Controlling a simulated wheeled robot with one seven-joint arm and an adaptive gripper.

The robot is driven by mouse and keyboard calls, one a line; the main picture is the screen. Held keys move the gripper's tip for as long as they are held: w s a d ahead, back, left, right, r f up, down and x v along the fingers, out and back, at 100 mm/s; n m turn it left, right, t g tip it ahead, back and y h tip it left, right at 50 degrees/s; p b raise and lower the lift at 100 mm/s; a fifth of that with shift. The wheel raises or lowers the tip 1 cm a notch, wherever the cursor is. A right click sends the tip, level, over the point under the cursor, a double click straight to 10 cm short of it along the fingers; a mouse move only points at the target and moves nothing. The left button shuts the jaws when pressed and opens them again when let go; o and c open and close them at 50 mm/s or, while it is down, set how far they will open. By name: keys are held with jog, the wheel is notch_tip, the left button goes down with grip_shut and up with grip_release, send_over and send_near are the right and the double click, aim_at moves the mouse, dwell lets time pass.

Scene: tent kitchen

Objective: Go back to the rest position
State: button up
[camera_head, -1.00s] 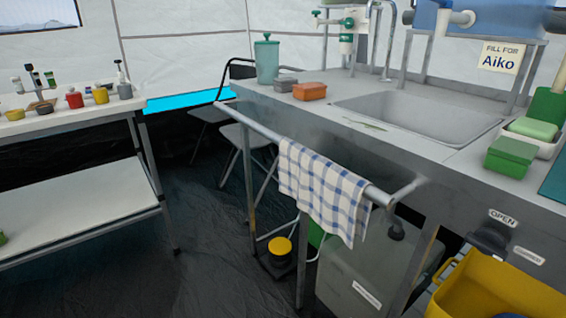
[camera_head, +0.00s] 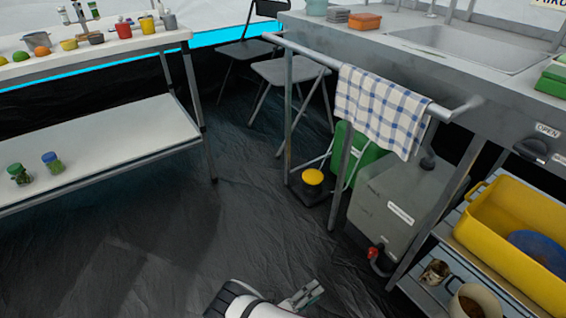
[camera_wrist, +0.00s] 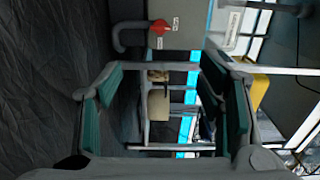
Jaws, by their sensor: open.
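My gripper (camera_head: 308,297) shows at the bottom of the head view, low over the dark floor and clear of the furniture. In the wrist view my gripper (camera_wrist: 165,108) has its two green-padded fingers spread wide apart, with nothing between them. Beyond the fingers the wrist view shows the grey water container with its red tap (camera_wrist: 160,27) at the top, turned sideways. My gripper touches nothing that I can see.
The sink counter (camera_head: 345,30) stands at right, with a checked towel (camera_head: 380,108) on its rail. Below are a grey container (camera_head: 385,205) and a yellow tub (camera_head: 490,235). A white shelf table (camera_head: 100,140) stands at left. The dark floor (camera_head: 150,260) between is free.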

jog(key=w+a+r+m+g, duration=0.2)
jog(key=w+r+m+g, duration=0.15)
jog(key=r+m, duration=0.45)
jog(key=w+a+r+m+g, duration=0.1)
jog(key=w+r+m+g, duration=0.25)
jog(key=r, duration=0.75)
jog(key=s+d+r+m+g+y, duration=0.1)
jog(key=d+r+m+g+y, duration=0.3)
jog(key=r, duration=0.7)
jog(key=d+r+m+g, duration=0.1)
jog(key=r+m+g, duration=0.1)
jog(key=r+m, duration=0.7)
jog(key=s+d+r+m+y+p, duration=0.1)
jog(key=s+d+r+m+y, duration=0.25)
jog(key=s+r, duration=0.5)
jog(key=s+d+r+m+y, duration=0.3)
jog(key=s+d+r+m, duration=0.15)
jog(key=r, duration=0.65)
jog(key=s+r+m+t+y, duration=0.1)
jog(key=s+m+t+y, duration=0.1)
jog(key=s+m, duration=0.5)
jog(key=s+r+m+t+y, duration=0.15)
jog(key=s+m, duration=0.25)
jog(key=s, duration=0.8)
notch_tip(320, 180, up, 40)
jog(key=t+y+p, duration=0.1)
jog(key=t+p, duration=0.2)
jog(key=p, duration=3.5)
jog(key=shift+w+a+t, duration=0.2)
jog(key=shift+a+t, duration=0.15)
